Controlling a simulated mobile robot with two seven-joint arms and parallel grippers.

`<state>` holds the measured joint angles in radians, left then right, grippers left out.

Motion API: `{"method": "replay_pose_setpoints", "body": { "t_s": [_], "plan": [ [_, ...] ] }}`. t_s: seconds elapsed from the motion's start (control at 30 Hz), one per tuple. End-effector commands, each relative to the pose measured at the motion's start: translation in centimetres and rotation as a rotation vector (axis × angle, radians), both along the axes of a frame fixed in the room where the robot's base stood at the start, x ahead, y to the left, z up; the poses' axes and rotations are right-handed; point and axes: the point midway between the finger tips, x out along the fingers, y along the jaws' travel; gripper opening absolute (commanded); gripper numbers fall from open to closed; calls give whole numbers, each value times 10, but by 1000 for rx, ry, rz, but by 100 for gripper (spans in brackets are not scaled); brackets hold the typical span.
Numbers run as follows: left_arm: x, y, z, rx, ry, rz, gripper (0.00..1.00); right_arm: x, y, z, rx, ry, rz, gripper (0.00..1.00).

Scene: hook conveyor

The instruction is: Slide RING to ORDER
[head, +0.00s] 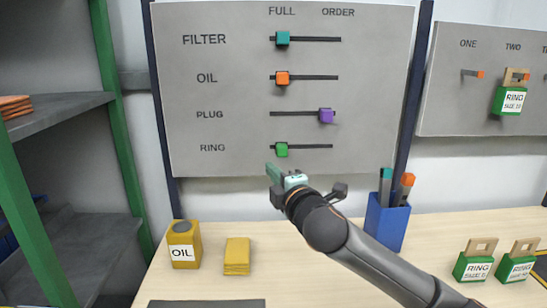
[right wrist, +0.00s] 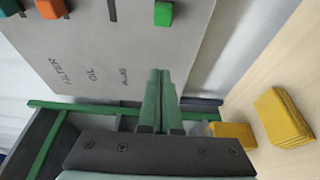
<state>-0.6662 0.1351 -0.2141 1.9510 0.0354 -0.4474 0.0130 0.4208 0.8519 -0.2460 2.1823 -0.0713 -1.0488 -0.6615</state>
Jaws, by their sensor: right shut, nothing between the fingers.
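The green RING slider (head: 281,149) sits on the lowest slot of the grey board (head: 380,150), near the slot's left end, under FULL. ORDER is lettered further right. The green slider also shows at the top of the right wrist view (right wrist: 163,13). My right gripper (head: 272,170) is just below this slider in the head view, at the board's lower edge. Its fingers are together and empty in the right wrist view (right wrist: 160,74), with a visible gap in the picture between their tips and the slider. My left gripper is not in view.
The teal FILTER slider (head: 282,38) and orange OIL slider (head: 282,77) are under FULL; the purple PLUG slider (head: 326,115) is toward ORDER. A blue cup (head: 387,222) holding tools stands right of my gripper. A yellow OIL can (head: 184,243) and yellow block (head: 237,256) stand left.

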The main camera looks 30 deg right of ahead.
Motion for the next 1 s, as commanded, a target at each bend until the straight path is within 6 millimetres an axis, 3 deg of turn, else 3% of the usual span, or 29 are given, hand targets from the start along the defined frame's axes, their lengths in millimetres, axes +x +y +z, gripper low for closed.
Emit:
{"method": "replay_pose_setpoints", "body": {
  "t_s": [0.23, 0.77, 1.0],
  "plan": [
    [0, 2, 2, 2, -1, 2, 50, 18, -4, 1, 3, 0, -1, 0],
    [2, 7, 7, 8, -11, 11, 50, 99, -21, 1, 2, 1, -1, 0],
    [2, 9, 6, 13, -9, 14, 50, 81, -50, -1, -2, 2, -1, 0]
  ]
}}
